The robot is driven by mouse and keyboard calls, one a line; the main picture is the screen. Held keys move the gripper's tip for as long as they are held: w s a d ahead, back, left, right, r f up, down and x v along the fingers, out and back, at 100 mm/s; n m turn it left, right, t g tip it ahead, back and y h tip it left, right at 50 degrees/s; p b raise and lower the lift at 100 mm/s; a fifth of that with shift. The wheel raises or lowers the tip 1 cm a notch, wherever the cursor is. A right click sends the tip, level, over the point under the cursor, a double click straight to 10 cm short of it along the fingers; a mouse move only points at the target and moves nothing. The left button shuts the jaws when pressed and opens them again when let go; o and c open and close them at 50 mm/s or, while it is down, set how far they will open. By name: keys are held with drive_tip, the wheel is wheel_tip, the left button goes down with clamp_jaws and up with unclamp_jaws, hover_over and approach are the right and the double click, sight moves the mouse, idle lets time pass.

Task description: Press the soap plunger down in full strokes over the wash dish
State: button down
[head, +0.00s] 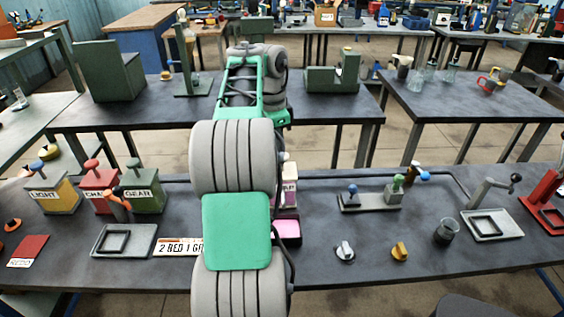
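The soap dispenser (290,172) stands just right of my arm, partly hidden behind it. It has a pale upper part with a label whose last letter looks like P, and pink below. Its plunger cannot be made out. A pink-topped dish (288,229), which looks like the wash dish, sits in front of the dispenser, its left side hidden by my arm. My gripper is hidden behind my green and grey arm links, so its fingers and any contact with the plunger do not show.
At left stand LIGHT (54,194), CHAIN (100,190) and GEAR (146,190) dispensers with knobs, and a grey tray frame (124,241). Right are a small stand (370,199), a dark cup (446,231), a silver knob (345,251) and a yellow knob (399,251).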

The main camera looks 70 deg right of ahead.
wheel_tip(320, 180, down, 4)
drive_tip(key=b, duration=0.3)
drive_tip(key=shift+r, duration=0.3)
drive_tip(key=shift+w+a+r, duration=0.2)
drive_tip(key=shift+a, duration=0.05)
drive_tip(key=shift+w+a+r, duration=0.3)
drive_tip(key=shift+w+a, duration=0.55)
drive_tip(key=shift+w, duration=0.1)
drive_tip(key=shift+d, duration=0.1)
wheel_tip(320, 180, up, 8)
drive_tip(key=p, duration=0.7)
drive_tip(key=shift+w+a, duration=0.25)
